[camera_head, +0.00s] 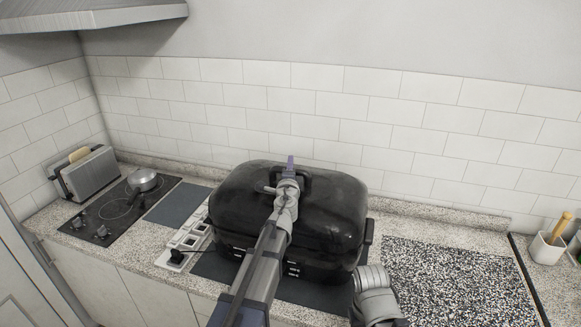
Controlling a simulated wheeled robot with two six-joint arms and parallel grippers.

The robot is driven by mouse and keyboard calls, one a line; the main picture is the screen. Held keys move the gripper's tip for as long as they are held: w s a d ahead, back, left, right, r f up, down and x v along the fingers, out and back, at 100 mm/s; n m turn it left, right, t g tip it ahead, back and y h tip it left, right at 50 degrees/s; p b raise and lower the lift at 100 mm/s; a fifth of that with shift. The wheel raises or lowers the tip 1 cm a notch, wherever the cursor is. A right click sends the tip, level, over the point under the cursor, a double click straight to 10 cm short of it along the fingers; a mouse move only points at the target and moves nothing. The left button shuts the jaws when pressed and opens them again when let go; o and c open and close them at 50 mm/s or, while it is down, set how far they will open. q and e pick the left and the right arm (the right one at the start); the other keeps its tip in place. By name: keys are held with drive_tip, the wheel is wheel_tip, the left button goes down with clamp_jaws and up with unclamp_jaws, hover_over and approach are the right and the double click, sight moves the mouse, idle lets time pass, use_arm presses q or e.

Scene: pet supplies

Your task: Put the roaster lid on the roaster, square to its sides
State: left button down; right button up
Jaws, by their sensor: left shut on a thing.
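The roaster lid (335,203) is a glossy black dome with a handle on top. It is over the black roaster (310,262), and its sides look roughly in line with the roaster's. I cannot tell whether it rests fully on the rim. My left gripper (290,172) is shut on the lid's handle at the top; my left arm hides part of the lid and the roaster's front. A link of my right arm shows at the lower right of the roaster, but its gripper is not in view.
A dark mat (212,266) lies under the roaster. A power strip (186,238) is to its left. A hob (118,212) with a small pot (143,180) and a toaster (85,174) stand farther left. A speckled mat (455,280) to the right is clear. A tiled wall is behind.

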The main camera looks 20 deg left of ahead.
use_arm(q)
drive_tip(key=shift+f+b, duration=0.4)
idle(1.0)
drive_tip(key=c, duration=0.5)
unclamp_jaws()
drive_tip(key=shift+c, duration=0.2)
drive_tip(key=shift+s, duration=0.1)
drive_tip(key=v, duration=0.7)
drive_tip(key=shift+s+d, duration=0.1)
drive_tip(key=shift+s, duration=0.3)
